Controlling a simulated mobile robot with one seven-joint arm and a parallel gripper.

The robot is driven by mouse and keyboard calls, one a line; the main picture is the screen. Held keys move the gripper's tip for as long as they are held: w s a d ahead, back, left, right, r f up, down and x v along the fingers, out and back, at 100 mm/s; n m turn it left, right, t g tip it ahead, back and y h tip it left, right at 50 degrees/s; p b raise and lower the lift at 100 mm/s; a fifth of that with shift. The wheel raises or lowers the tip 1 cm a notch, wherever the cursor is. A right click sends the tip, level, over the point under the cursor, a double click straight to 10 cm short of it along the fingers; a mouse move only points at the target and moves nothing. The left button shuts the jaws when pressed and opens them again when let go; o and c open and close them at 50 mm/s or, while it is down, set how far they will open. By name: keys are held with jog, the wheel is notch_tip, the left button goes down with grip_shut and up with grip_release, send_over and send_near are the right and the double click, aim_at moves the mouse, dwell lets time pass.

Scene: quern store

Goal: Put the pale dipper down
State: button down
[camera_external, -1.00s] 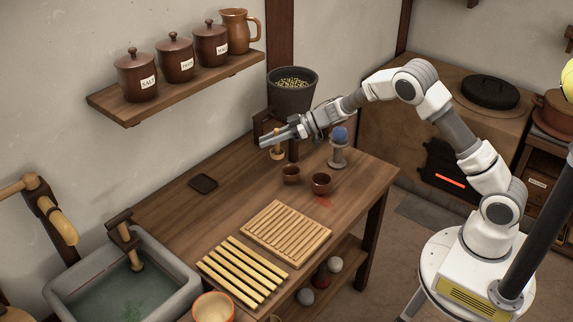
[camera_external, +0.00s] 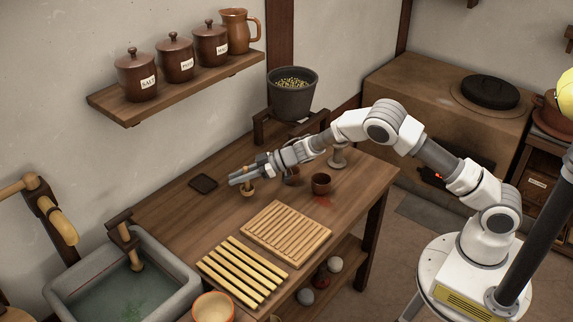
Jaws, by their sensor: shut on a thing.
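My gripper (camera_external: 240,178) is shut on the pale dipper (camera_external: 247,191). It reaches out to the left over the wooden table (camera_external: 185,218). The dipper is small and light tan, and its lower end hangs below the fingers. Its upper part is mostly hidden by my gripper. I cannot tell whether its lower end touches the tabletop.
A dark square coaster (camera_external: 203,183) lies left of the dipper. Slatted wooden racks (camera_external: 286,233) lie in front. A brown cup (camera_external: 321,183) stands to the right, with another partly behind my arm. A dark bucket (camera_external: 292,97) of grain stands behind. A stone sink (camera_external: 187,267) is at left.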

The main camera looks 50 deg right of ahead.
aim_at(247, 189)
jog(key=shift+f, duration=1.55)
jog(key=shift+f+b, duration=0.1)
jog(key=shift+b, duration=0.2)
jog(key=shift+f, duration=0.15)
jog(key=c, duration=0.8)
grip_release()
jog(key=shift+o, duration=0.2)
jog(key=shift+r, duration=0.2)
